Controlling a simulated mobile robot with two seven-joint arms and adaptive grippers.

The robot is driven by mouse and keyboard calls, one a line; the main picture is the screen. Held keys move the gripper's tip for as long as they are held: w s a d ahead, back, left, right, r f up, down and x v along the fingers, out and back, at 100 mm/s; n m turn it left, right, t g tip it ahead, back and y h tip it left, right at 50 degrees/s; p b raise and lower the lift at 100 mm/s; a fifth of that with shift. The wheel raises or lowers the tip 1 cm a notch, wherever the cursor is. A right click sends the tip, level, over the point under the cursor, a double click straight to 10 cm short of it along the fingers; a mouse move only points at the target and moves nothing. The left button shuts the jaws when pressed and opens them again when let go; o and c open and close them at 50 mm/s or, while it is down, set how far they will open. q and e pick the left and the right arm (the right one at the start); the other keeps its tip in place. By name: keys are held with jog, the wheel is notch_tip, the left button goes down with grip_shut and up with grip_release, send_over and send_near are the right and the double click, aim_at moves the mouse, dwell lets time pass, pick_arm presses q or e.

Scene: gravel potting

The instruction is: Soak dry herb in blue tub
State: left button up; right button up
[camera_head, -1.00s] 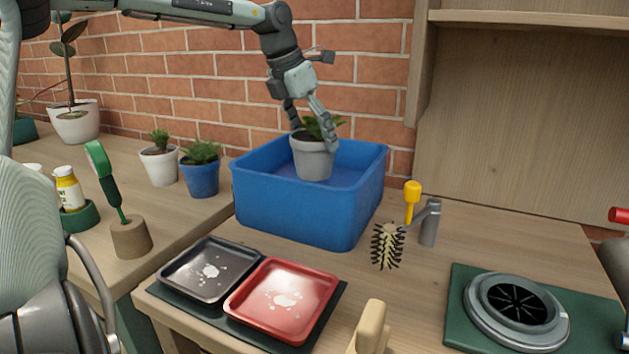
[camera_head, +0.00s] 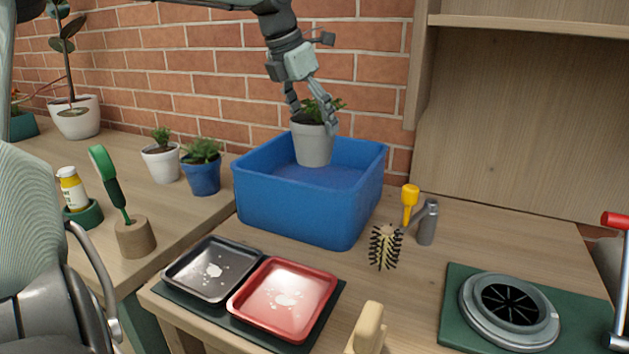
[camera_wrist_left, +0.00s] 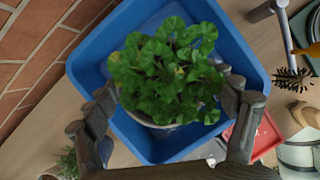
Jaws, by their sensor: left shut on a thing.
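The blue tub (camera_head: 292,212) stands on the table against the brick wall, with a flat blue surface inside that looks like water. My left gripper (camera_head: 314,121) comes down from above and is shut on the grey pot (camera_head: 313,148) of the leafy green herb (camera_head: 312,109). The pot is upright, inside the tub's outline, with its rim above the tub's rim. Whether its base touches the water is unclear. In the left wrist view, the herb's leaves (camera_wrist_left: 165,75) cover most of the pot, with fingers on either side and the tub (camera_wrist_left: 245,45) around it. My right gripper is out of view.
A white pot (camera_head: 160,163) and a small blue pot (camera_head: 203,174) with plants stand left of the tub. A black tray (camera_head: 200,285) and a red tray (camera_head: 300,312) lie in front. A bristly brush (camera_head: 385,247) and a grey nozzle (camera_head: 427,222) stand to the right.

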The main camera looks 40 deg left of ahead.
pick_arm(q)
jog(key=shift+r, duration=2.55)
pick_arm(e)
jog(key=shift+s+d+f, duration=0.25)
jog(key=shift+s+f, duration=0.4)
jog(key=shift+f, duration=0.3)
pick_arm(q)
jog(key=shift+r, duration=1.5)
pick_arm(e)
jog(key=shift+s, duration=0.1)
